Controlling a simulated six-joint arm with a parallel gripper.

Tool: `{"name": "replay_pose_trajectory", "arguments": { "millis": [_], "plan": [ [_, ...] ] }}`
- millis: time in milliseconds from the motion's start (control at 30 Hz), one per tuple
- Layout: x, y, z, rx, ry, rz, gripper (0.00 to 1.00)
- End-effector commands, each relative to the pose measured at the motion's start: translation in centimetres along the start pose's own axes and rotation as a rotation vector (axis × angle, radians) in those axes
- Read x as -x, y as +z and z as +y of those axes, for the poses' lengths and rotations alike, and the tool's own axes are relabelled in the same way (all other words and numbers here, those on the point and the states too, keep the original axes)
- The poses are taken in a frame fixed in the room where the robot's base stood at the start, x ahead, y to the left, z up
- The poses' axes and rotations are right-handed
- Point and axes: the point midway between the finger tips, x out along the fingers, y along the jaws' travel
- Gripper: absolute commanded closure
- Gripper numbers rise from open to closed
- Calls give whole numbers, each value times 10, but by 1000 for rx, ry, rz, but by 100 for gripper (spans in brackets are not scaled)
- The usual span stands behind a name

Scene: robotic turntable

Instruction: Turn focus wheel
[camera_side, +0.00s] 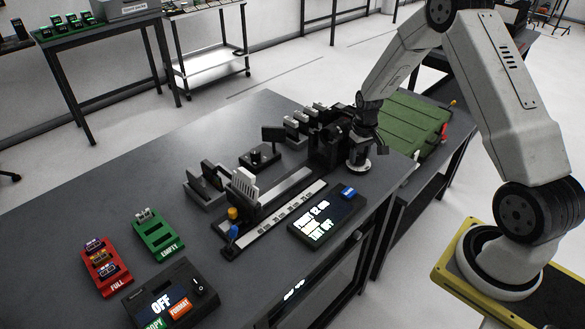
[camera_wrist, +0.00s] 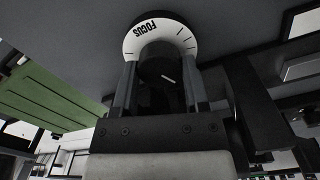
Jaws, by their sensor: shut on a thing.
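The focus wheel (camera_wrist: 160,31) is a white dial marked FOCUS with dark tick lines and a black knob (camera_wrist: 162,66) at its centre. In the side view its white rim (camera_side: 358,169) shows below my gripper (camera_side: 360,152), at the right end of the rail device. In the wrist view my gripper (camera_wrist: 161,84) is shut on the black knob, one finger on each side. The knob carries a short white line. The display (camera_side: 327,216) in front of the rail shows white text, including what looks like "12 cm" and "OFF".
A rail with a ruler (camera_side: 280,209) runs left from the wheel, with a white-finned block (camera_side: 244,184) on it. A red tray (camera_side: 104,268), a green tray (camera_side: 157,235) and a control box (camera_side: 170,300) showing OFF stand at the left. A green board (camera_side: 407,127) lies behind.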

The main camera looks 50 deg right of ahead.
Motion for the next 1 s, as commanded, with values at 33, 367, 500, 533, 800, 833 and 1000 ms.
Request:
{"name": "replay_pose_trajectory", "arguments": {
  "millis": [33, 367, 500, 533, 800, 833, 1000],
  "plan": [
    [0, 0, 0, -44, 0, -1, 100],
    [0, 0, 0, -342, 0, -1, 100],
    [0, 0, 0, -439, 0, -1, 100],
    [0, 0, 0, -457, 0, -1, 100],
    [0, 0, 0, -553, 0, -2, 100],
    [0, 0, 0, -557, 0, -2, 100],
    [0, 0, 0, -568, 0, -2, 100]
  ]
}}
